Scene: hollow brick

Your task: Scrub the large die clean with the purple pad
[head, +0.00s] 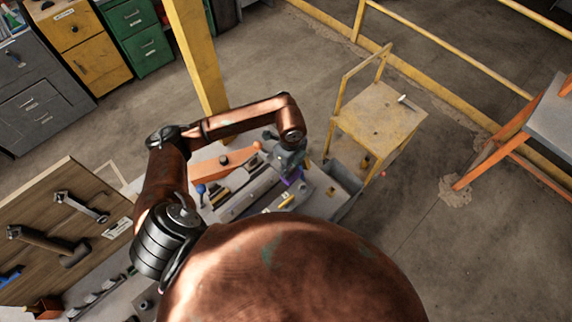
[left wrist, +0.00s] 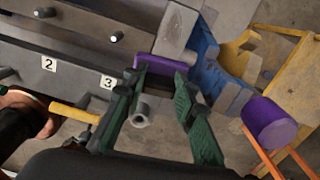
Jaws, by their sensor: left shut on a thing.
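My left gripper (left wrist: 160,85) has its green fingers on either side of the purple pad (left wrist: 165,64) and is shut on it. In the head view the pad shows as a small purple patch (head: 293,177) below my left gripper (head: 290,165), over the right part of the bench. A grey block (left wrist: 177,28), possibly the large die, lies just beyond the pad in the left wrist view. I cannot tell whether pad and block touch. The die's face and any dirt on it cannot be made out. My right gripper is not in view.
A grey bench part with labels 2 and 3 (left wrist: 78,72) lies beside the pad. A yellow handle (left wrist: 74,112), a blue fixture (left wrist: 205,50) and a purple cylinder (left wrist: 270,122) are near.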

